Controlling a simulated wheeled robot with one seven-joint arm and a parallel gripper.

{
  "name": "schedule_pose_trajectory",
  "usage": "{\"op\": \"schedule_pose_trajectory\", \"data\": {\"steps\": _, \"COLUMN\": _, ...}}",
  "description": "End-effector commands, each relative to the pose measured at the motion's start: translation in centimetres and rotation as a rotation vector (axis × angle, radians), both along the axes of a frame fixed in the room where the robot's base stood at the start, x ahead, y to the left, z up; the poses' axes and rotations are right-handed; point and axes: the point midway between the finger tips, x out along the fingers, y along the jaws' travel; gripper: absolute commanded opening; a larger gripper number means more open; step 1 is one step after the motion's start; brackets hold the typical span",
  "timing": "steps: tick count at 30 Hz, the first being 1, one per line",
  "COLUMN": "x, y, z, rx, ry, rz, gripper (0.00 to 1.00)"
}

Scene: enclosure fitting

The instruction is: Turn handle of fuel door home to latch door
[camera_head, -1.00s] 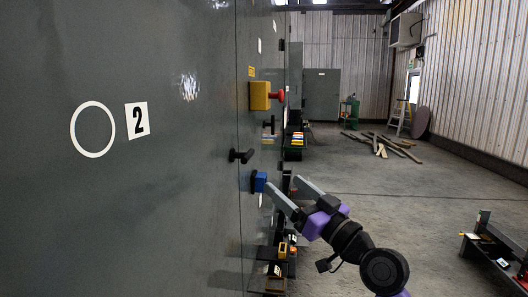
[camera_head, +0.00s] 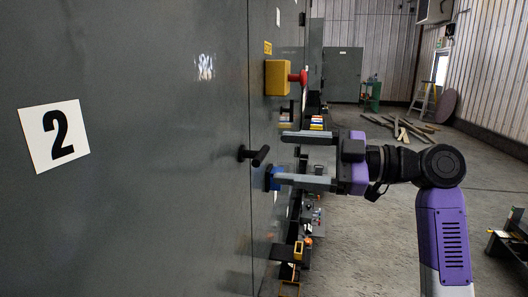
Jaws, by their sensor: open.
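A black handle (camera_head: 256,155) sticks out from the dark grey door (camera_head: 150,200) near its right edge. Its bar points outward and a little up to the right. My gripper (camera_head: 281,159) is open and empty, to the right of the handle. One finger is above the handle's level and the other below it. The fingertips look close to the handle, but I cannot tell the depth gap. I see no label naming the fuel door; a white plate with a 2 (camera_head: 54,134) is on the grey door.
A yellow box with a red button (camera_head: 280,78) projects above my gripper. A blue fitting (camera_head: 271,179) sits beside the lower finger. Small items (camera_head: 299,251) line the wall's foot.

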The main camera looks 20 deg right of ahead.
Motion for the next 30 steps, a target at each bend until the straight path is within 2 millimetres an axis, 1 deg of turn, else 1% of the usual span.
{"op": "schedule_pose_trajectory", "data": {"steps": 1, "x": 0.5, "y": 0.8, "z": 0.2, "rx": -0.001, "ry": 0.002, "rz": 0.002, "gripper": 0.74}}
{"op": "schedule_pose_trajectory", "data": {"steps": 3, "x": 1.2, "y": 1.7, "z": 0.2, "rx": 0.0, "ry": 0.002, "rz": 0.002, "gripper": 0.74}}
{"op": "schedule_pose_trajectory", "data": {"steps": 9, "x": 2.7, "y": 3.8, "z": 0.1, "rx": 0.001, "ry": 0.003, "rz": 0.001, "gripper": 0.74}}
{"op": "schedule_pose_trajectory", "data": {"steps": 15, "x": 3.4, "y": 4.6, "z": 0.0, "rx": 0.001, "ry": 0.002, "rz": -0.003, "gripper": 0.74}}
{"op": "schedule_pose_trajectory", "data": {"steps": 22, "x": 3.5, "y": 4.7, "z": 0.0, "rx": 0.001, "ry": 0.002, "rz": -0.003, "gripper": 0.74}}
{"op": "schedule_pose_trajectory", "data": {"steps": 23, "x": 3.5, "y": 4.7, "z": 0.0, "rx": 0.001, "ry": 0.002, "rz": -0.003, "gripper": 0.71}}
{"op": "schedule_pose_trajectory", "data": {"steps": 24, "x": 3.5, "y": 4.7, "z": 0.0, "rx": 0.001, "ry": 0.002, "rz": -0.003, "gripper": 0.63}}
{"op": "schedule_pose_trajectory", "data": {"steps": 26, "x": 3.5, "y": 4.7, "z": 0.0, "rx": 0.001, "ry": 0.001, "rz": -0.002, "gripper": 0.51}}
{"op": "schedule_pose_trajectory", "data": {"steps": 30, "x": 3.4, "y": 4.7, "z": 0.0, "rx": 0.001, "ry": 0.001, "rz": -0.002, "gripper": 0.23}}
